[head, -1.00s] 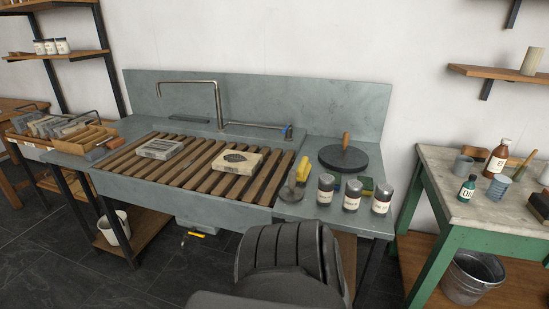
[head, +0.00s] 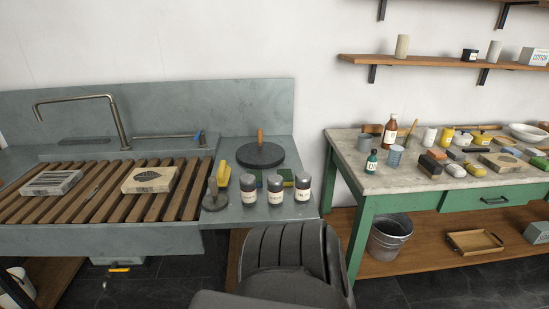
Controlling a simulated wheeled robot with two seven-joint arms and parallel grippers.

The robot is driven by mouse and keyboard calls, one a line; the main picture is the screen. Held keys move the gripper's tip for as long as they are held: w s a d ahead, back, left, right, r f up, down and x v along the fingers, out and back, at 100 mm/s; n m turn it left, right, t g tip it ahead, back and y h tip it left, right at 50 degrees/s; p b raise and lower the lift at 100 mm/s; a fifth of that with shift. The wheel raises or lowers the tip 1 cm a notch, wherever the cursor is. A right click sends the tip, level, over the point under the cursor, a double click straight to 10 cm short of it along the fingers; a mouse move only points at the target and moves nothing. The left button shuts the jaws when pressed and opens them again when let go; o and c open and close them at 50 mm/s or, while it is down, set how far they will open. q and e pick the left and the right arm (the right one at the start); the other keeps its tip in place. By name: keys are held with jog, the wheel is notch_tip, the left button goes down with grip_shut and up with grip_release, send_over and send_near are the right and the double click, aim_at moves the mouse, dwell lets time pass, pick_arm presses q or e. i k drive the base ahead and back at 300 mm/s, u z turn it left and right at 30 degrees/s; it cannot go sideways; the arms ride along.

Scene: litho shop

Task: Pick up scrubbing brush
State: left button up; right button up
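I cannot make out the scrubbing brush for certain. A small yellow object (head: 224,174), possibly a brush or sponge, sits on the grey counter left of the round black slab (head: 260,155). On the green table, a dark block (head: 432,165) sits among several small items, and its kind is too small to tell. Neither of my grippers is in view.
The grey sink counter (head: 231,215) holds three labelled jars (head: 248,188) at its front. Wooden slats (head: 105,205) carry two stone blocks. A green table (head: 345,160) stands right, with a metal bucket (head: 388,240) below. A gap separates counter and table.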

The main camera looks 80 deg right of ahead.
aim_at(223, 173)
jog(key=z, duration=2.4)
